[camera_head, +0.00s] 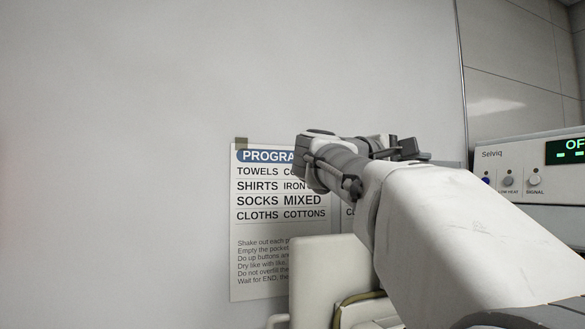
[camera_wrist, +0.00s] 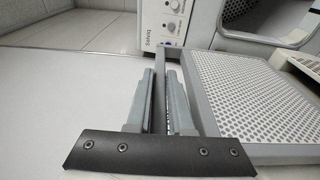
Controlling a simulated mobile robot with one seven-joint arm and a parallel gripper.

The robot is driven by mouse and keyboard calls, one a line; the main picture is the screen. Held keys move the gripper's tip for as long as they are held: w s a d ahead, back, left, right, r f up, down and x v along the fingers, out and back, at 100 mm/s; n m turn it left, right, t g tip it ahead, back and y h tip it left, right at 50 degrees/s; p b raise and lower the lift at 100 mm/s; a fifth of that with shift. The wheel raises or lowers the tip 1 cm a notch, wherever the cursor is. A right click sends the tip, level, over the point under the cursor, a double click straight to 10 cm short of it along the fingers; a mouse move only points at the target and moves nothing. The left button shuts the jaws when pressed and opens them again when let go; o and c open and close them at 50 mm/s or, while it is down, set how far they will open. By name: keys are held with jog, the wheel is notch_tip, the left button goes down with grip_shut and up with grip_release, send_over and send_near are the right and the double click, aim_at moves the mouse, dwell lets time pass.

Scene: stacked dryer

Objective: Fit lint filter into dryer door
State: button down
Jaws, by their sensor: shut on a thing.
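The lint filter (camera_wrist: 255,105) is a grey frame around a white perforated panel and fills the right half of the wrist view. My gripper (camera_wrist: 160,90) is shut on a thin grey part at the filter's left side, with one finger on either side of it. In the head view my gripper (camera_head: 403,149) is seen from behind, and my arm hides most of what it holds. The dryer (camera_wrist: 172,22) shows at the top of the wrist view, with a dark opening (camera_wrist: 268,22) beyond the filter. I cannot tell whether this opening is the filter's slot.
The dryer's control panel (camera_head: 530,168), with knobs and a green display, is at the right of the head view. A program sign (camera_head: 262,215) hangs on the pale wall (camera_head: 130,130), partly behind my arm. A beige slatted thing (camera_wrist: 306,66) sits at the wrist view's right edge.

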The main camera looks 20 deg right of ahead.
jog(key=shift+a+f, duration=0.1)
jog(key=shift+f, duration=0.05)
notch_tip(320, 180, down, 4)
jog(key=b, duration=0.6)
jog(key=shift+f, duration=0.25)
jog(key=shift+b, duration=1.25)
dwell(1.5)
